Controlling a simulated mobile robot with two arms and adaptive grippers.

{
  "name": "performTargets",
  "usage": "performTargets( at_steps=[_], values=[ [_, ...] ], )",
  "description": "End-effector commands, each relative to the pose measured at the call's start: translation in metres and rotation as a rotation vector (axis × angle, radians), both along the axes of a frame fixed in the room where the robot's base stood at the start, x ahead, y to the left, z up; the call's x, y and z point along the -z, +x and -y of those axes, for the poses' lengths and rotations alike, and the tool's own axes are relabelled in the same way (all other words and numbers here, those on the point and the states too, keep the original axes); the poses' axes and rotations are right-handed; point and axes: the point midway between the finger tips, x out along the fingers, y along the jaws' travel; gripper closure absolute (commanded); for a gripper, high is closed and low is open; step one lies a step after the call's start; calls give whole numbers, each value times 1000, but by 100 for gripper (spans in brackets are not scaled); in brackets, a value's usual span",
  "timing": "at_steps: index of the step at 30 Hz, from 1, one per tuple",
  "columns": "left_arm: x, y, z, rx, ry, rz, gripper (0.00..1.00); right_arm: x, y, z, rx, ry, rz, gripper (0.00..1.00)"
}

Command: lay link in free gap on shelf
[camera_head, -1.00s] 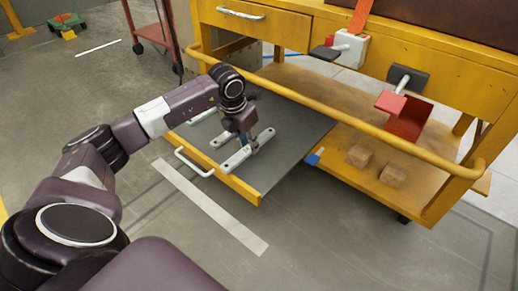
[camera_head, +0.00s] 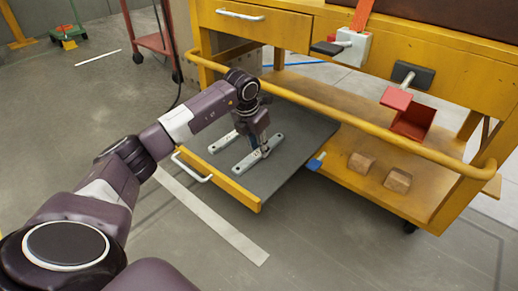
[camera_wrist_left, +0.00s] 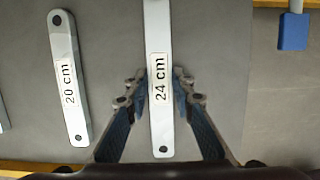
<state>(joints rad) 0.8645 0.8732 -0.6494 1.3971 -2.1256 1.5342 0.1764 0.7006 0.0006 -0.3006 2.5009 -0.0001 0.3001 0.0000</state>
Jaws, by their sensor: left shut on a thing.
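My left gripper (camera_head: 264,148) is over the grey pull-out shelf (camera_head: 290,160) of the yellow cart. It is shut on a pale grey flat link (camera_head: 250,160). In the left wrist view this link (camera_wrist_left: 160,125) is labelled 24 cm and stands between the two fingers (camera_wrist_left: 160,88), with a hole at its near end. I cannot tell whether it touches the shelf. To its left lies a shorter link (camera_head: 222,142), labelled 20 cm in the left wrist view (camera_wrist_left: 70,80), apart from the held one. Bare shelf shows to the right. My right gripper is not in view.
A yellow rail (camera_head: 350,138) runs along the cart above the shelf. A white handle (camera_head: 192,167) is on the shelf's front edge. A blue piece (camera_head: 316,161) is at its right edge. Two brown blocks (camera_head: 361,162) lie on the lower deck.

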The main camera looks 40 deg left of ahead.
Motion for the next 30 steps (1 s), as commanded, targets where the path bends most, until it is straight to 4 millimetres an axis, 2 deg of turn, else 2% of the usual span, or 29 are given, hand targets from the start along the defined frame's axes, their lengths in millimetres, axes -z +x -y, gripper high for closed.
performTargets(
  at_steps=[3,4,8,17,20,23,30],
  values=[
    [-1,1,0,-1,-1,5,100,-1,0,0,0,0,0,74],
    [2,0,0,0,0,-1,75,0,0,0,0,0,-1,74],
    [2,0,0,0,0,0,61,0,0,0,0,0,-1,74],
    [1,0,0,0,0,0,60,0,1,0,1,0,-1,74],
    [-6,-1,0,0,0,1,60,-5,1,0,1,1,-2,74],
    [-19,-4,-1,0,1,1,60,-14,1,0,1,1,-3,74],
    [-62,-16,-1,1,1,1,60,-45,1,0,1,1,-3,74]
  ],
)
